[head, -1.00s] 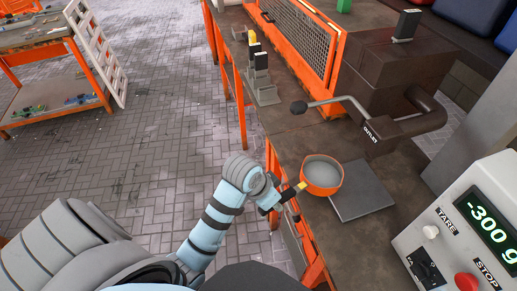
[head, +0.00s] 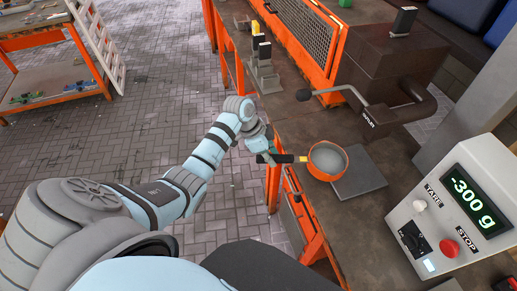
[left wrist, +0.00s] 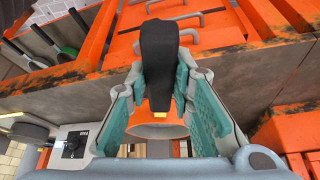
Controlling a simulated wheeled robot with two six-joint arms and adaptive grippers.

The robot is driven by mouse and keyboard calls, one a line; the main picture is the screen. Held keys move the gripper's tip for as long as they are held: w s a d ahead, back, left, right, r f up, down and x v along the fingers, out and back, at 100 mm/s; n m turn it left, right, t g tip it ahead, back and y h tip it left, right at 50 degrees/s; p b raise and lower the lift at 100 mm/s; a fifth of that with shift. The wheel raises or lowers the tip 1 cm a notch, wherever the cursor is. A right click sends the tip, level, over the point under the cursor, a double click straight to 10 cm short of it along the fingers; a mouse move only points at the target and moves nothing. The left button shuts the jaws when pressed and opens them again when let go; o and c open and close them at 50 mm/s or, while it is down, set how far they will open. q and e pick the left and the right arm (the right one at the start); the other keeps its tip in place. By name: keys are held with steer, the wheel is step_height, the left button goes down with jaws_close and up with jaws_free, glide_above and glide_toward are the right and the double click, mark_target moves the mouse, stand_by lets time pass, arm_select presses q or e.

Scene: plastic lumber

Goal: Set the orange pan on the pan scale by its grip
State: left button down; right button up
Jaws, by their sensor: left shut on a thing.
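The orange pan (head: 342,169) has a grey inside and a black handle (head: 288,158) with a yellow band by the bowl. My left gripper (head: 267,158) is shut on the handle. In the left wrist view the black handle (left wrist: 158,60) stands between my teal finger pads, with the orange bowl (left wrist: 158,130) behind it. The pan scale's grey square plate (head: 362,180) lies on the bench, right of the pan. The bowl overlaps the plate's upper left part in the head view; any gap under it cannot be told. My right gripper is out of view.
The scale's display box (head: 462,205) reads -300 g, with TARE and STOP buttons. A brown machine with an outlet pipe (head: 395,118) and a crank lever (head: 335,92) stands just beyond the plate. An orange mesh guard (head: 303,38) runs along the bench.

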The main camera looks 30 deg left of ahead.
mark_target(303, 159)
arm_select(q)
steer(key=w+d+b, duration=0.2)
steer(key=w+d+f+b, duration=0.1)
steer(key=w+d+b, duration=0.1)
steer(key=d+b, duration=0.1)
steer(key=w+d+b, duration=0.2)
steer(key=d, duration=0.1)
steer(key=shift+d+f+b, duration=0.1)
steer(key=shift+f+b, duration=0.25)
steer(key=shift+w+d+f, duration=0.1)
steer(key=shift+d+f, duration=0.05)
steer(key=shift+f, duration=0.05)
steer(key=shift+f+b, duration=0.4)
steer(key=shift+f, duration=0.35)
steer(key=c, duration=1.3)
jaws_free()
